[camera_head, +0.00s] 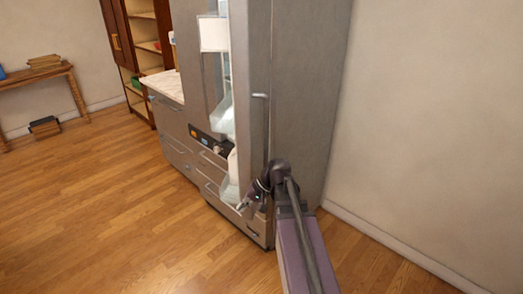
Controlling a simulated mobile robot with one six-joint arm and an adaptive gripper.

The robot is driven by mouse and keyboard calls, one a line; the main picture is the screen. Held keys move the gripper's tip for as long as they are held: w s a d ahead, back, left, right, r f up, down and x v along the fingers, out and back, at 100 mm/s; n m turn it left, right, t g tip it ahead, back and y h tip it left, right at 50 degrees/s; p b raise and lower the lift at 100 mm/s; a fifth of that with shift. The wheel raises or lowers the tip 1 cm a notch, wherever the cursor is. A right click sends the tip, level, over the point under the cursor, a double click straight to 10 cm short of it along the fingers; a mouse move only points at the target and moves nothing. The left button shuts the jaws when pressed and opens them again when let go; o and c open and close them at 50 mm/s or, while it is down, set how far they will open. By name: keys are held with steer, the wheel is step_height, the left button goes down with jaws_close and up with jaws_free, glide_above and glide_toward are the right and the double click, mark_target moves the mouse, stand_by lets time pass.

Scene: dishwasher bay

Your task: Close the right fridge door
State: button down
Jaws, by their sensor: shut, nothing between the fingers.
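The tall grey fridge (310,85) stands against the right wall. Its right door (257,60) appears as a narrow grey panel standing out from the fridge, with a short light handle (260,96) on it. The door looks open, but how far is hard to tell. Pale interior parts show to its left. My gripper (241,207) is low in front of the fridge, near the bottom of the opening and below the door's handle. It looks shut and empty. I cannot tell whether it touches the door; my arm hides the fridge's lower right part.
A wooden shelf cabinet (147,45) and a side table (38,77) with books stand further left. The wooden floor (110,210) is clear at left and front.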

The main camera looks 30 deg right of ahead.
steer(key=w+d+r+m+t+y, duration=0.1)
steer(key=w+d+r+t+y, duration=0.15)
steer(key=d, duration=0.35)
steer(key=w+d+r+m+t+y, duration=0.1)
steer(key=d+r+t+y, duration=0.1)
steer(key=d+r, duration=0.25)
steer(key=m+t+y, duration=0.2)
steer(key=t, duration=0.2)
glide_toward(255, 149)
steer(key=v, duration=0.6)
steer(key=shift+s+r, duration=0.1)
steer(key=shift+x, duration=7)
steer(key=shift+d, duration=0.1)
